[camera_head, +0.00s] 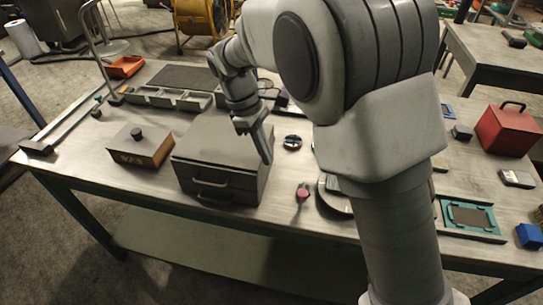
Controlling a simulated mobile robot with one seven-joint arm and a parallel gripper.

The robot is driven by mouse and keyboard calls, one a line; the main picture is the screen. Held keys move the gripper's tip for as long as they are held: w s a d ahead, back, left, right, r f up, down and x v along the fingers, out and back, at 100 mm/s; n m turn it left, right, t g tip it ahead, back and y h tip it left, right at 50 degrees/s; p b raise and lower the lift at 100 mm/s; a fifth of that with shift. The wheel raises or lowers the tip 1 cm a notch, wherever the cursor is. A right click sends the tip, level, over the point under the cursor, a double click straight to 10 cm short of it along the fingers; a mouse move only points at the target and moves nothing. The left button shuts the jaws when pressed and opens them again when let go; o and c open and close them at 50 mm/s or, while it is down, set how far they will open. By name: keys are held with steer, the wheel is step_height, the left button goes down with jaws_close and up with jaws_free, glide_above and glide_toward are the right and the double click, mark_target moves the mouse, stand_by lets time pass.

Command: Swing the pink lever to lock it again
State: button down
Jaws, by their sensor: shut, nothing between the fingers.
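The pink lever (303,191) stands near the front edge of the table, right of the grey drawer box. It looks like a small pink head on a thin stem, and its base is too small to make out. My gripper (267,160) is shut and empty, pointing down at the right side of the grey drawer box (215,160). It is apart from the lever, behind it and to its left. My arm crosses the middle of the view and hides part of the table to the right of the lever.
A round dark object (292,142) lies behind the lever. A partly hidden curved item (332,203) sits close to its right. A wooden box with a black knob (141,146) stands on the left. A red case (506,130) and a teal tray (470,232) are on the right.

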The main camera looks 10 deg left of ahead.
mark_target(304, 196)
steer(key=x, duration=0.7)
steer(key=shift+f+b, duration=0.35)
steer(key=shift+b, duration=0.05)
steer(key=shift+s+d+f, duration=0.1)
steer(key=shift+s+d, duration=0.05)
steer(key=shift+d, duration=0.85)
steer(key=shift+s+d+f, duration=0.15)
steer(key=shift+d, duration=0.85)
